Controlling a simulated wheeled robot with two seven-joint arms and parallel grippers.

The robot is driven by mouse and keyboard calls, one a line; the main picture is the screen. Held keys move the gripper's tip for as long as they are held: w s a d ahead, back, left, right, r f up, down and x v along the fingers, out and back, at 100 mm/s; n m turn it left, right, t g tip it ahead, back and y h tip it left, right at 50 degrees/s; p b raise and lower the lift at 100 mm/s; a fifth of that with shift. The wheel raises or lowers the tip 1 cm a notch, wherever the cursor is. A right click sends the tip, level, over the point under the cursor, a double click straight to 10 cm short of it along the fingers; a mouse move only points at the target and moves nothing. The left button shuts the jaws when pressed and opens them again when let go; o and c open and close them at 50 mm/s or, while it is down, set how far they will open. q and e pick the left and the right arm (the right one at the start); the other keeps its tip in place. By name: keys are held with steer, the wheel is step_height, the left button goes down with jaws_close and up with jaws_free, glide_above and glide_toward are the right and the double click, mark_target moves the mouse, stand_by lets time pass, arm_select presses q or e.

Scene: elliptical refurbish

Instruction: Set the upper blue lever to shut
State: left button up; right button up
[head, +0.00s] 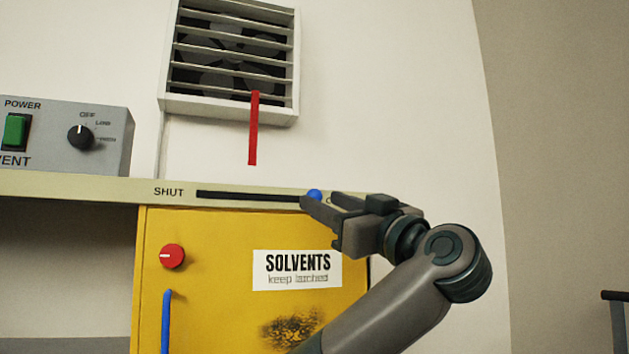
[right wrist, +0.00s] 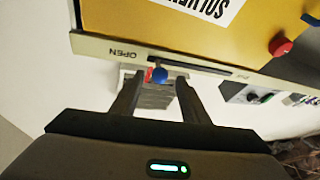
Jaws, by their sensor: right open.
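The upper blue lever (head: 315,194) is a small blue knob on a dark horizontal slot (head: 245,196) in the cream ledge. It sits at the slot's right end, opposite the SHUT label (head: 169,192). In the right wrist view the blue knob (right wrist: 159,75) is near the OPEN label (right wrist: 125,53). My right gripper (head: 320,202) is open at the knob, with a finger on either side of it. In the head view its fingers partly hide the knob and the right-hand label. I cannot tell whether a finger touches the knob. My left gripper is not in view.
Below the ledge is a yellow solvents cabinet (head: 210,300) with a red knob (head: 172,256) and a lower blue handle (head: 167,320). A grey control box (head: 60,135) stands on the ledge at left. A red strip (head: 253,130) hangs from the wall vent (head: 285,105).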

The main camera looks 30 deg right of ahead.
mark_target(319, 198)
steer(key=p+x, duration=0.2)
steer(key=x, duration=0.2)
steer(key=shift+r, duration=0.1)
steer(key=shift+w, duration=0.25)
jaws_close()
